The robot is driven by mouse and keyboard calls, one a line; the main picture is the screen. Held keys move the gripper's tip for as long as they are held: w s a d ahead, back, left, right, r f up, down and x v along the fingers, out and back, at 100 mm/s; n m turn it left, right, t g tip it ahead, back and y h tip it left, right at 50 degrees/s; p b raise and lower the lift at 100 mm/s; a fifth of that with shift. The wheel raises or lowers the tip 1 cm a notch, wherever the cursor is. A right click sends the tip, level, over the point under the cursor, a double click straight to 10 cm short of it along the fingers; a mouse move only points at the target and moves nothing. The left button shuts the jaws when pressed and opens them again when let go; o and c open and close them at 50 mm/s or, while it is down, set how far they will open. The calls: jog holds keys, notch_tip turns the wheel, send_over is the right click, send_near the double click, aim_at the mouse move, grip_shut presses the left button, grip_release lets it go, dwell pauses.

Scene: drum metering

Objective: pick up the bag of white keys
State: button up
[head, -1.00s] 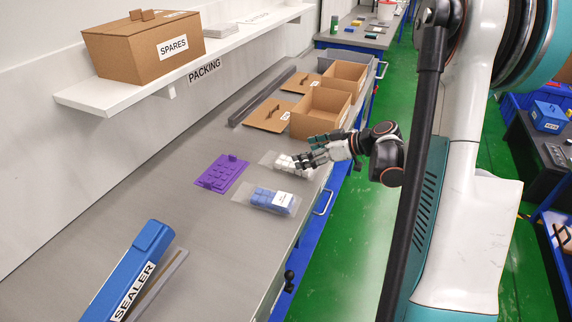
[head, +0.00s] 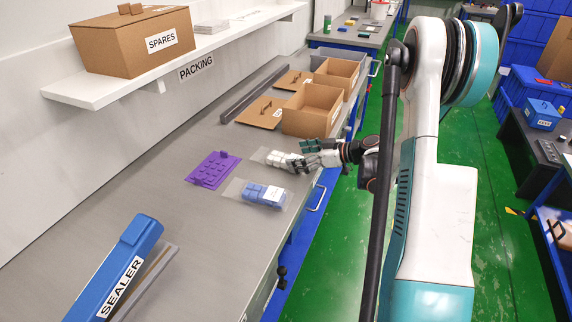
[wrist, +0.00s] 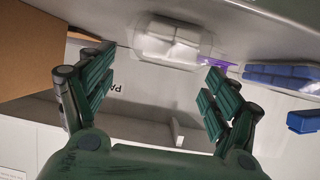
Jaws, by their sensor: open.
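The bag of white keys (head: 284,160) lies on the grey bench, a clear bag with white blocks in it. In the wrist view the bag of white keys (wrist: 170,42) lies beyond the fingertips, near the top centre. My gripper (head: 308,154) is at the bag's right side in the head view, and its fingers hide part of the bag. In the wrist view my gripper (wrist: 155,85) has its two green fingers spread wide with nothing between them. Whether the fingers touch the bag cannot be told.
A bag of blue keys (head: 262,194) lies just nearer, and a purple key plate (head: 214,170) lies to the left. Open cardboard boxes (head: 312,110) stand behind my gripper. The blue sealer (head: 120,275) is at the near left. Bare bench lies between.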

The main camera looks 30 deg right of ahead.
aim_at(287, 157)
jog(key=b+x, duration=0.2)
jog(key=x, duration=0.2)
jog(key=shift+w+a+f, duration=0.1)
jog(key=shift+a+f, duration=0.1)
jog(key=shift+a, duration=0.15)
jog(key=shift+w+a, duration=0.15)
jog(key=shift+w, duration=0.2)
jog(key=c, duration=1.3)
